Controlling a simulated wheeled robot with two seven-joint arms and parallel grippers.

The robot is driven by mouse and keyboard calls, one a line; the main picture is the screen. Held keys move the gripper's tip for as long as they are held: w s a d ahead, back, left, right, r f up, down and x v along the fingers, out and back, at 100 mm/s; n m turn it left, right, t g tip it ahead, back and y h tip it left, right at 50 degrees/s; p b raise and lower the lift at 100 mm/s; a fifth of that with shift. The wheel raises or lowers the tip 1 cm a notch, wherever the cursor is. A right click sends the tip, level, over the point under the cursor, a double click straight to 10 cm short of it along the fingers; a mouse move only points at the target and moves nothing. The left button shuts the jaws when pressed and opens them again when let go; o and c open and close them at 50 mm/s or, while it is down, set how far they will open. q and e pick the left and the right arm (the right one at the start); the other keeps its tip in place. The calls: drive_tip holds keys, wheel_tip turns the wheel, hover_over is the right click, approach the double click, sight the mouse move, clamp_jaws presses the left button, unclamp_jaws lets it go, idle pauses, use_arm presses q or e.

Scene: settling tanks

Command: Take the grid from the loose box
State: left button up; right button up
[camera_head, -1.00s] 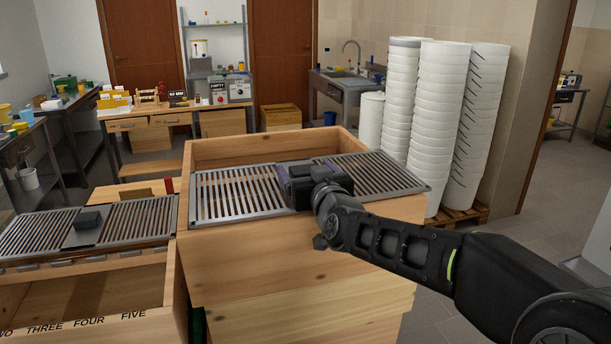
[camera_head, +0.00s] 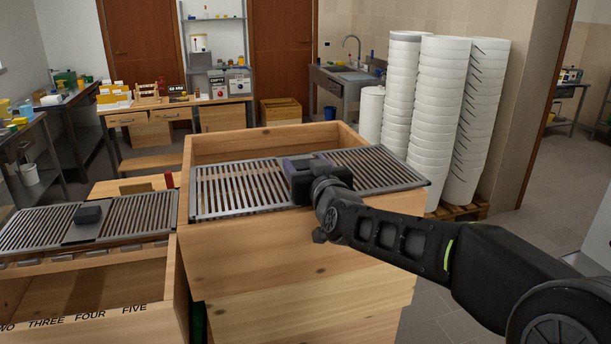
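A grey slotted metal grid (camera_head: 240,187) lies slantwise across the top of a tall wooden box (camera_head: 290,262). Its right end reaches past the box's right side, and the back of the box's opening shows behind it. My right gripper (camera_head: 308,170) is at the middle of this grid, over its centre plate. The gripper body hides its fingers and whatever lies between them. A second slotted grid (camera_head: 140,215) with a dark block handle (camera_head: 88,215) lies on the lower wooden box at the left. My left gripper is not in view.
The lower box (camera_head: 90,290) has an open front compartment marked with number words. Tall stacks of white buckets (camera_head: 432,110) stand on a pallet behind the box at the right. A workbench (camera_head: 175,115) and a sink (camera_head: 345,78) stand at the back.

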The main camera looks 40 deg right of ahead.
sight(306, 163)
clamp_jaws()
drive_tip(key=shift+r, duration=0.1)
idle(0.3)
drive_tip(key=shift+r, duration=0.5)
wheel_tip(306, 163, up, 9)
drive_tip(key=shift+p, duration=0.95)
